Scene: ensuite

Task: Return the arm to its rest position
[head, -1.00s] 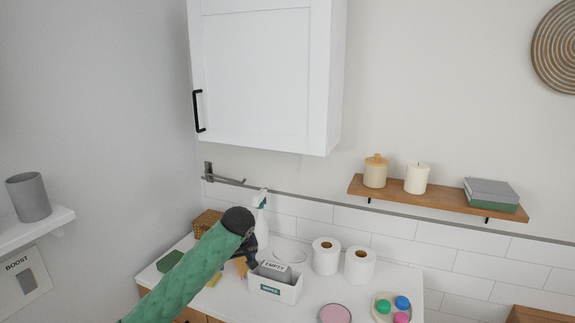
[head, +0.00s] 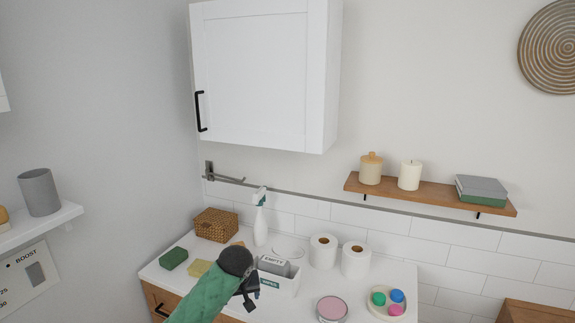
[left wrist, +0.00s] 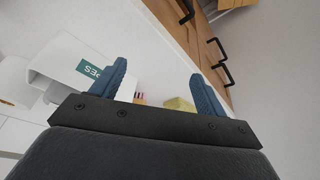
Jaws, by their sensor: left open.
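My left gripper (head: 250,290) is over the front part of the white counter in the head view, in front of a white bin (head: 287,284) with a green label. In the left wrist view my left gripper (left wrist: 153,85) shows two blue fingers spread apart with nothing between them. The bin (left wrist: 62,62) is beside the left finger there, and a yellow sponge (left wrist: 180,104) shows near the right finger. My left arm (head: 200,297) has a green sleeve and comes in from the bottom. My right gripper is not in view.
The counter (head: 225,308) holds a wicker basket (head: 216,225), a green sponge (head: 173,258), a spray bottle (head: 260,222), two paper rolls (head: 355,259), a pink-topped tin (head: 332,309) and a dish (head: 378,312). A white cabinet (head: 260,80) hangs above. A shelf (head: 60,222) juts out at left.

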